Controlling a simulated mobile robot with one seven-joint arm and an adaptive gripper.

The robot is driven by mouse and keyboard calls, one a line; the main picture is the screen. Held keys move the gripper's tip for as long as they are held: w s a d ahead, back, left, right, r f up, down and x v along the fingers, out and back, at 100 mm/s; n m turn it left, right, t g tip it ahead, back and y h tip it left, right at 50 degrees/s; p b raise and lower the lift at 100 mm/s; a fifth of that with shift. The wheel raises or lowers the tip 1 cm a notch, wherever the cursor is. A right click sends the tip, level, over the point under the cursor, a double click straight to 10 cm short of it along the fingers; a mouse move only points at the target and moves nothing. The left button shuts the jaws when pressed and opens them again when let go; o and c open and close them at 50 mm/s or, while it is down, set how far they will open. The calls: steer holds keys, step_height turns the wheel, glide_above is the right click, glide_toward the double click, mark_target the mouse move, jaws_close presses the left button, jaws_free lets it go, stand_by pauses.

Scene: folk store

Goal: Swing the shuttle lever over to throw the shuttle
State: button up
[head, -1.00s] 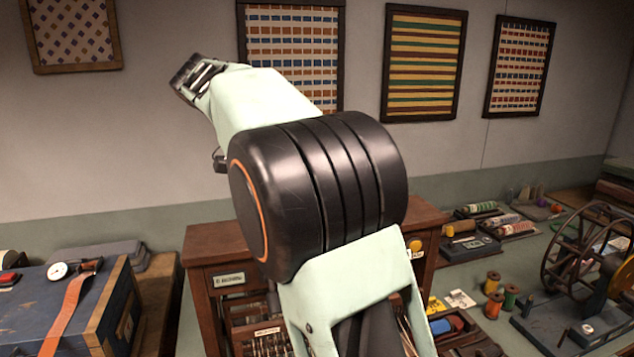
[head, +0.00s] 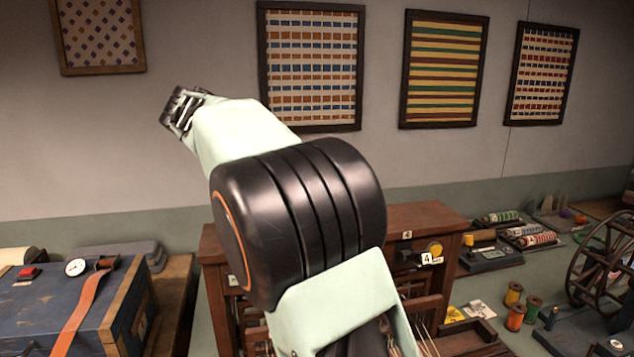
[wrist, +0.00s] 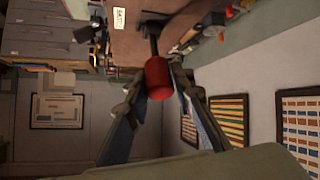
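In the wrist view, the shuttle lever shows as a red knob (wrist: 158,80) on a dark rod (wrist: 153,42) that runs to a brown wooden frame. My gripper (wrist: 157,74) has one finger on each side of the knob, with the tips close against it; I see no clear gap, so it looks shut on the knob. In the head view, my own arm stands in front of the wooden frame (head: 440,217) and hides the lever and fingertips.
A blue chest (head: 60,310) with an orange strap stands at the left. Thread spools (head: 514,316) and a spoked wheel (head: 590,260) stand on the bench at the right. Framed textiles (head: 310,65) hang on the back wall, with open air in front.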

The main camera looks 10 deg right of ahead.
steer(key=o, duration=0.4)
steer(key=shift+a, duration=0.1)
steer(key=v, duration=1.2)
stand_by(0.3)
